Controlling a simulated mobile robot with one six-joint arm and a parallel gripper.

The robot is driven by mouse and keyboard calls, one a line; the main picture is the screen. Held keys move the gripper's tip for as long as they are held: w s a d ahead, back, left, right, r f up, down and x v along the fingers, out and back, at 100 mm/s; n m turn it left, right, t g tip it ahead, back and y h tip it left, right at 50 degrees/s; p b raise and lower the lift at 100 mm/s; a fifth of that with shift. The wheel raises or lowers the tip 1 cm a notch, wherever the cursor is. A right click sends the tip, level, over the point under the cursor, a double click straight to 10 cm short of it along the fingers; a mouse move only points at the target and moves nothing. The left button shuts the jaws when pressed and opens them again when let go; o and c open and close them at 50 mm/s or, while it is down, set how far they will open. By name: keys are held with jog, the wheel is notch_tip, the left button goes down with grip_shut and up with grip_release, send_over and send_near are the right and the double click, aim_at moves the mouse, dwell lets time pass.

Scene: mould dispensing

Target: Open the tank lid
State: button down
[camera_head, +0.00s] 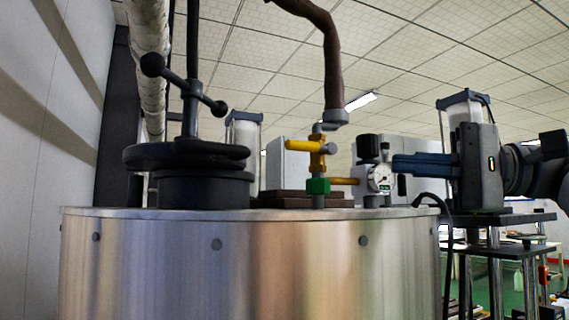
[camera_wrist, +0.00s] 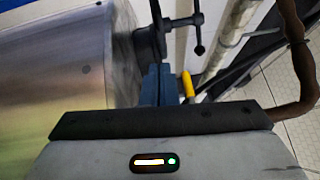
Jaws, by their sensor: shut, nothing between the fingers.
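The tank (camera_head: 250,262) is a large brushed-metal cylinder in the head view. Its round black lid (camera_head: 187,156) sits on a black neck (camera_head: 203,190) at the top left. A black handle bar (camera_head: 185,84) with ball ends stands above the lid. The lid looks seated on the neck. My gripper (camera_head: 396,165) is at the right, with blue fingers shut and empty, pointing left, well apart from the lid. In the wrist view, the gripper (camera_wrist: 158,70) shows below the lid (camera_wrist: 150,43) and handle (camera_wrist: 191,22). The gauge partly overlaps the fingertips' surroundings.
A yellow valve (camera_head: 318,146) with a green fitting and a brown hose (camera_head: 331,50) stand between lid and gripper. A pressure gauge (camera_head: 379,178) is close to the fingertips. A pale vertical pipe (camera_head: 150,50) runs behind the lid.

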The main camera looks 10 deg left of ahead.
jog(key=a+p, duration=0.1)
jog(key=a, duration=0.5)
jog(key=a+r+p, duration=0.1)
jog(key=a, duration=0.4)
jog(key=w+a+p, duration=0.1)
jog(key=a, duration=0.5)
jog(key=shift+a+r, duration=0.3)
jog(key=shift+r, duration=0.1)
jog(key=shift+a+p, duration=0.3)
jog(key=shift+a, duration=0.6)
